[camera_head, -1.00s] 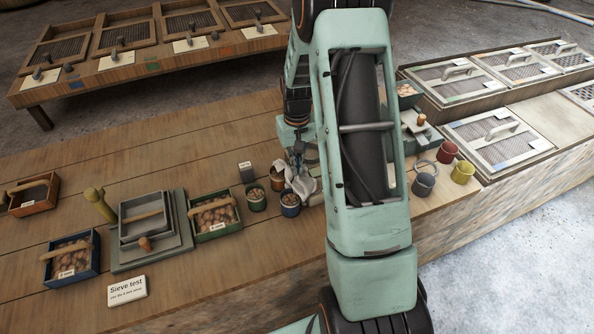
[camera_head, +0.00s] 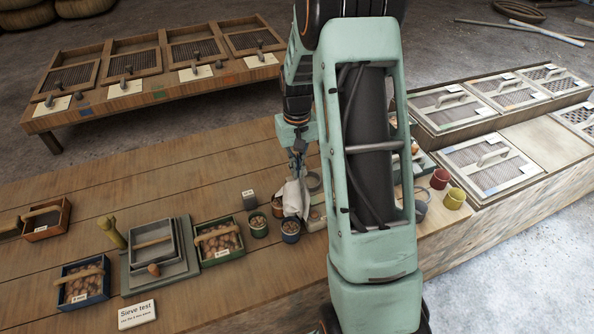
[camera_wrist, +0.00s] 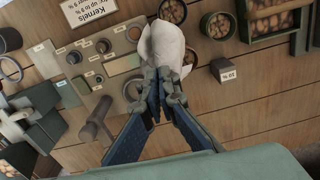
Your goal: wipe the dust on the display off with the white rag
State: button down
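The white rag (camera_head: 293,199) hangs from my gripper (camera_head: 298,160) in the head view, just behind the small pots of kernels. In the wrist view the rag (camera_wrist: 167,46) is bunched at the tips of my gripper (camera_wrist: 163,88), whose blue fingers are close together and shut on it. A grey panel (camera_wrist: 92,68) with round knobs and small labels lies left of the rag in the wrist view. A small rectangular window (camera_wrist: 122,64) on it may be the display; I cannot make out dust there. In the head view my arm hides most of this panel.
Small pots (camera_head: 259,226) and a green-edged kernel box (camera_head: 219,241) stand close to the rag. A grey sieve stack (camera_head: 152,245) is further left. Red (camera_head: 439,178) and yellow (camera_head: 454,198) cups stand right of my arm. The wooden bench (camera_head: 150,190) is bare behind the boxes.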

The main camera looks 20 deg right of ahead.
notch_tip(320, 180, up, 43)
jog(key=p, duration=0.1)
jog(key=shift+r, duration=0.2)
dwell(0.8)
jog(key=c, duration=2.6)
grip_release()
jog(key=shift+c, duration=0.2)
jog(key=o, duration=1.1)
jog(key=shift+c, duration=0.2)
jog(key=shift+o, duration=0.6)
